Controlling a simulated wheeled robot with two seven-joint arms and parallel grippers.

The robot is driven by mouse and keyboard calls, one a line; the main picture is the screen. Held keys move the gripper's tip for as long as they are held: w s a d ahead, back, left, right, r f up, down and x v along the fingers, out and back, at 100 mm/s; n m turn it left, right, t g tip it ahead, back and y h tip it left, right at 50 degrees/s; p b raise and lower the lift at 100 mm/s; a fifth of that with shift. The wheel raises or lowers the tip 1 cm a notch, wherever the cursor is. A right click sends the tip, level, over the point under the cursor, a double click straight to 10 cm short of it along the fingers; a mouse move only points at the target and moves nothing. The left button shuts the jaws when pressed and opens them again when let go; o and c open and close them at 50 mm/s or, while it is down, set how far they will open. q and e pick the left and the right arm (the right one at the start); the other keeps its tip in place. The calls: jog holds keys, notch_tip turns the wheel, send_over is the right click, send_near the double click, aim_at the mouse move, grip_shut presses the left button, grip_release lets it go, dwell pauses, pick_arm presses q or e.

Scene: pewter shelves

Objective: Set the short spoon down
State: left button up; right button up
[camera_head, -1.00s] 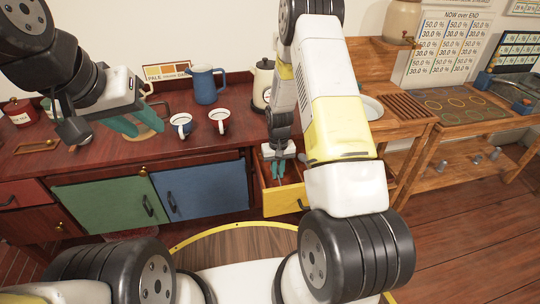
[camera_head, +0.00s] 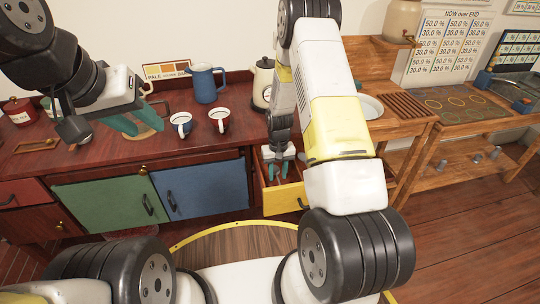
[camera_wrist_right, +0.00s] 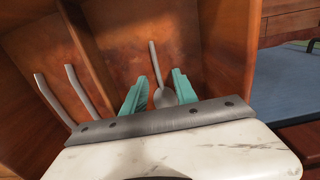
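The short spoon (camera_wrist_right: 164,96) shows in the right wrist view, its bowl between my right gripper's teal fingers and its thin handle pointing away over the wooden drawer floor. My right gripper (camera_wrist_right: 160,92) is open, with a finger on each side of the spoon and gaps beside it. In the head view my right gripper (camera_head: 278,170) reaches down into the open drawer (camera_head: 285,200); the spoon cannot be made out there. My left gripper (camera_head: 137,122) is open and empty above the left part of the counter.
In the wrist view, a divider separates the spoon's compartment from one with two other utensils (camera_wrist_right: 80,86). Two mugs (camera_head: 219,118), a blue pitcher (camera_head: 206,84) and a cream kettle (camera_head: 263,82) stand on the counter. A wooden stand with a plate (camera_head: 367,107) is to the right.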

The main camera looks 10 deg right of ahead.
notch_tip(320, 180, up, 12)
notch_tip(320, 180, up, 11)
jog(key=t, duration=0.1)
send_over(277, 176)
jog(key=s, duration=0.2)
jog(key=s+a+r+t+y, duration=0.2)
jog(key=s+r+t, duration=0.3)
jog(key=s+r, duration=1.4)
jog(key=shift+s+r, duration=0.35)
jog(key=shift+s, duration=1.3)
